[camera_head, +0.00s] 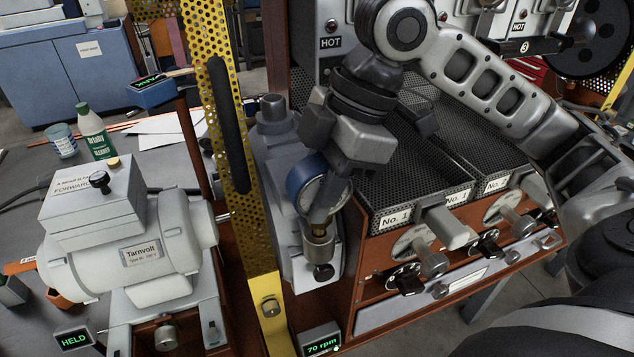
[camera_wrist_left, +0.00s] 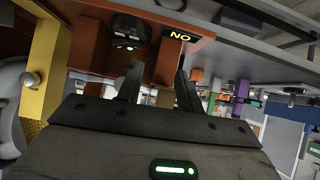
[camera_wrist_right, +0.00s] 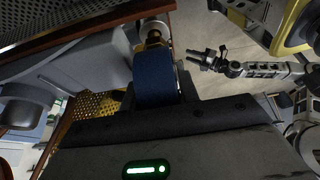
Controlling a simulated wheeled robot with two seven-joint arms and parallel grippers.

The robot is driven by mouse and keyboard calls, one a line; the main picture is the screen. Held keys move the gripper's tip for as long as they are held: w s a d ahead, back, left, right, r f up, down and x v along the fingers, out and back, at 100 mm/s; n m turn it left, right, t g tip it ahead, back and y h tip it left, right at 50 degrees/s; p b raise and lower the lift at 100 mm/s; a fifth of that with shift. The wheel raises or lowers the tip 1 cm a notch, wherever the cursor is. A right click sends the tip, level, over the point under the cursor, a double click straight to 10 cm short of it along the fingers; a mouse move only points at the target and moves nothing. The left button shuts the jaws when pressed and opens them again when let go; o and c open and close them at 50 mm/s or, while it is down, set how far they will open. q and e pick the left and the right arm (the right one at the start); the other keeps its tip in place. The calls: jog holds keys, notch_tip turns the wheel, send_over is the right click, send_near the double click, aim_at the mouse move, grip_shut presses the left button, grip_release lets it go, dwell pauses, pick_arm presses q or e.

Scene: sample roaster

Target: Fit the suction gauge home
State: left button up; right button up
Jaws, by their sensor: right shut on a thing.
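The suction gauge is a round dial with a blue case (camera_head: 302,176). My right gripper (camera_head: 325,205) is shut on it, above a brass-coloured fitting (camera_head: 319,240) at the front of the grey housing. One finger crosses the dial face. The right wrist view shows the blue case (camera_wrist_right: 155,80) between the fingers, with brass (camera_wrist_right: 152,38) at its far end. I cannot tell whether the gauge is seated in the fitting or only above it. My left gripper (camera_wrist_left: 158,88) is open and empty in the left wrist view; the head view does not show it.
A yellow perforated guard (camera_head: 225,120) stands just left of the gauge. A black mesh tray (camera_head: 400,175) with knobs below is close on the right. A grey motor (camera_head: 150,250) sits at left. A small display reading 70 rpm (camera_head: 321,341) is at the front.

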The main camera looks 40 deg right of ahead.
pick_arm(q)
jog(key=shift+w+f+b, duration=0.1)
jog(key=shift+f+b, duration=0.4)
jog(key=shift+f, duration=0.05)
pick_arm(e)
jog(key=shift+f, duration=1.1)
jog(key=o, duration=1.2)
jog(key=shift+r, duration=0.1)
jog(key=shift+c, duration=0.2)
jog(key=shift+r, duration=0.2)
pick_arm(q)
jog(key=r+p, duration=0.1)
jog(key=p, duration=0.1)
jog(key=shift+a+p, duration=0.35)
pick_arm(e)
jog(key=v, duration=1.5)
jog(key=shift+r, duration=0.2)
pick_arm(q)
jog(key=shift+s, duration=0.2)
pick_arm(e)
jog(key=shift+s+d, duration=0.15)
